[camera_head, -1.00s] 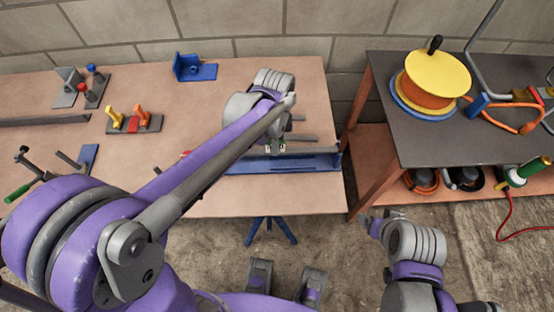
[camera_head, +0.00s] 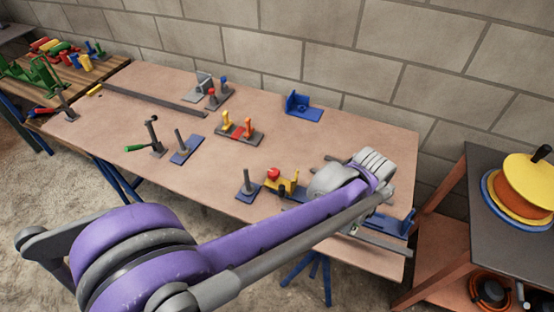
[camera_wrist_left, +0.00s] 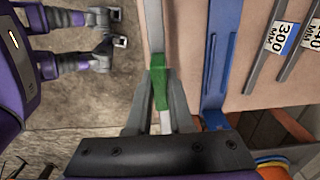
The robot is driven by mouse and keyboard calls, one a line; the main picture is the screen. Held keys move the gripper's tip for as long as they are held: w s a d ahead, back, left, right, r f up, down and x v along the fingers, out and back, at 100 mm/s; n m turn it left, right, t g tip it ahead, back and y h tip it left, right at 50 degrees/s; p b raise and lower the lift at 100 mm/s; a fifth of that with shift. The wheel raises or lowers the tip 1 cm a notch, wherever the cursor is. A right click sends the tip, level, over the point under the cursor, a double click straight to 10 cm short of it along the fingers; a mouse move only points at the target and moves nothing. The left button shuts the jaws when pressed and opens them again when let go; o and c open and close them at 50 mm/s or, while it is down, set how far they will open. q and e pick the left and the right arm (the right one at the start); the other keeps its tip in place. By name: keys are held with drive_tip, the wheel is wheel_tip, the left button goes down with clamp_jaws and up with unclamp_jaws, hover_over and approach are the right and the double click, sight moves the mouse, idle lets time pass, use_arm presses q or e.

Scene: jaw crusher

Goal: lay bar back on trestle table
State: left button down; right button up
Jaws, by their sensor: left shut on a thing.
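My left gripper (camera_wrist_left: 160,103) is shut on a slim bar (camera_wrist_left: 157,25) in the left wrist view. The bar has a green section (camera_wrist_left: 160,82) between the fingers and a pale end below them. In the head view the gripper (camera_head: 354,230) is small and partly hidden by my left arm, at the right front of the trestle table (camera_head: 300,150). The bar (camera_head: 385,243) runs to the right along the table's front edge. Whether it touches the tabletop I cannot tell. My right gripper is not seen.
A blue stand (camera_head: 398,226) lies just behind the bar. Grey bars with labels, one reading 300 MM (camera_wrist_left: 281,38), lie beyond it. A red-and-yellow fixture (camera_head: 280,182) and a blue-based post (camera_head: 248,187) stand left of my gripper.

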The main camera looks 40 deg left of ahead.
use_arm(q)
drive_tip(key=shift+w+a+f, duration=0.1)
drive_tip(key=shift+w+f, duration=0.1)
drive_tip(key=shift+w, duration=0.05)
wheel_tip(320, 180, down, 10)
drive_tip(key=shift+r+b, duration=0.15)
drive_tip(key=shift+b, duration=0.4)
drive_tip(key=c, duration=0.8)
unclamp_jaws()
